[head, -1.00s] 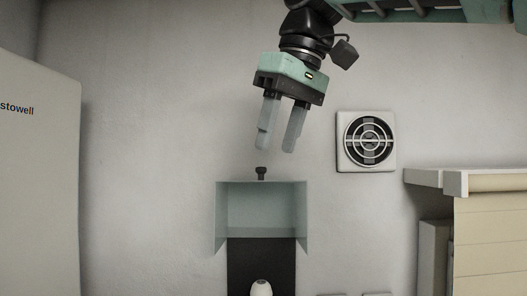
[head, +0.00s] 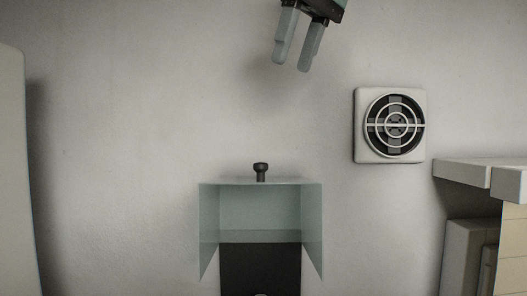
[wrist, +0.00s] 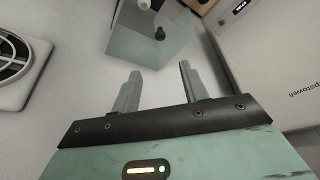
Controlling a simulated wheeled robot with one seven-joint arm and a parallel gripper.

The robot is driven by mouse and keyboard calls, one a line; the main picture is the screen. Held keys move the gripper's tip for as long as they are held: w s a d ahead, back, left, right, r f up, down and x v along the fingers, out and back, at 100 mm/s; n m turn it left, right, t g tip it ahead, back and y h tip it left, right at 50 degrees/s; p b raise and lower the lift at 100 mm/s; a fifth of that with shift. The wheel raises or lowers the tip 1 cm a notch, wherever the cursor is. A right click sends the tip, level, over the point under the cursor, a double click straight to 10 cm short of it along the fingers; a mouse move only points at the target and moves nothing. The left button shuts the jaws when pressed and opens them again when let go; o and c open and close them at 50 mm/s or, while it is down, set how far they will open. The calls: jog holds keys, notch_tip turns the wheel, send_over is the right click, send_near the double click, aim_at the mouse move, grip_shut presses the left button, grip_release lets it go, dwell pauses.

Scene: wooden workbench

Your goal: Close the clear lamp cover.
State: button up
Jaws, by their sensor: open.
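The clear lamp cover (head: 260,208) is a greenish see-through box on the wall, at the lower middle of the head view. It stands raised, with a dark knob (head: 260,170) on its top edge and a black backing panel (head: 260,268) below. Only the top of the white lamp shows at the bottom edge. My gripper (head: 291,67) is open and empty, well above the cover and slightly right of it. In the wrist view the cover (wrist: 143,58) and its dark knob (wrist: 160,33) lie beyond my spread fingers (wrist: 157,82), not touching them.
A round vent fan (head: 391,125) is on the wall to the right of the cover. A pale counter (head: 470,170) juts out at the right edge. The wall between my gripper and the cover is clear.

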jog(key=b+x, duration=0.1)
jog(key=x, duration=1.6)
jog(key=shift+s+d, duration=0.1)
jog(key=shift+s, duration=0.1)
grip_shut()
